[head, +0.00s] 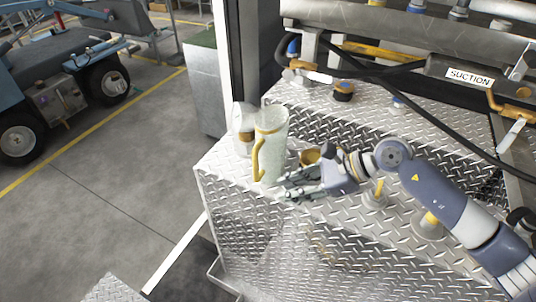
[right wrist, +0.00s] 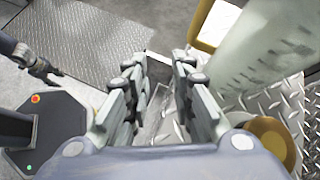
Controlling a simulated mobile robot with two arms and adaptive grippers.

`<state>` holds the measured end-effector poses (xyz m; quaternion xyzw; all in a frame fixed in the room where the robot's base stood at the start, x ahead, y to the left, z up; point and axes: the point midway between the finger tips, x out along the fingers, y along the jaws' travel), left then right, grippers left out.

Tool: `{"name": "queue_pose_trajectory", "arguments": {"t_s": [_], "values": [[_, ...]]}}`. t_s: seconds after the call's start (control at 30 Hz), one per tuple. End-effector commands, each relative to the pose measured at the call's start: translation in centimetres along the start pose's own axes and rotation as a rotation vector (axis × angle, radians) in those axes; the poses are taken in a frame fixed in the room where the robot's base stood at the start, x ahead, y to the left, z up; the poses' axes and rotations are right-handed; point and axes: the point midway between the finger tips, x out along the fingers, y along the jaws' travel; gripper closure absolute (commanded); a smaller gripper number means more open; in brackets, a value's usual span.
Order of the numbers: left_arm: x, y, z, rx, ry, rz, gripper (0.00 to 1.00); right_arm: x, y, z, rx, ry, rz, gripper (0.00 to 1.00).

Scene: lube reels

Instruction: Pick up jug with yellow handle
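A whitish container (head: 243,118) stands just behind the jug. A small amber cup (head: 310,156) sits right of it, close to my right gripper. Pipes, black hoses and a SUCTION label (head: 468,77) are behind. The floor left of the plate is clear.

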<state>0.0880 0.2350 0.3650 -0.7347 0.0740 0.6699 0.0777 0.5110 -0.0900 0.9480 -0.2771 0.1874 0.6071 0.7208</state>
Motion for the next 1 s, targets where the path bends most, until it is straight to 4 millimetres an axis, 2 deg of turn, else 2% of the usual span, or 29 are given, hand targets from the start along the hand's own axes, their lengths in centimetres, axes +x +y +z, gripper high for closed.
{"name": "queue_pose_trajectory", "arguments": {"t_s": [0.03,0.17,0.27,0.4,0.6,0.8,1.0], "values": [[0.1,0.0,0.0,0.0,0.0,0.0,0.6,1.1,0.9,0.9,0.033,-0.092,-0.033,0.78],[0.3,0.0,0.0,0.0,0.0,0.0,0.6,1.5,1.1,3.2,0.129,-0.31,-0.172,0.78],[0.5,0.0,0.1,0.0,0.0,0.0,0.6,0.6,0.8,3.8,0.212,-0.437,-0.289,0.78],[0.6,0.0,0.1,0.0,0.0,0.0,0.6,-1.1,0.2,3.5,0.305,-0.543,-0.425,0.78],[0.2,0.0,0.1,0.0,-0.001,0.0,0.6,-2.2,-0.6,3.3,0.357,-0.593,-0.508,0.78],[-1.1,0.0,0.0,0.0,-0.001,0.0,0.6,-0.1,-2.5,4.9,0.358,-0.597,-0.511,0.78],[-1.5,0.0,-0.1,0.0,-0.001,0.0,0.6,1.5,-3.4,5.5,0.356,-0.592,-0.508,0.78]]}}
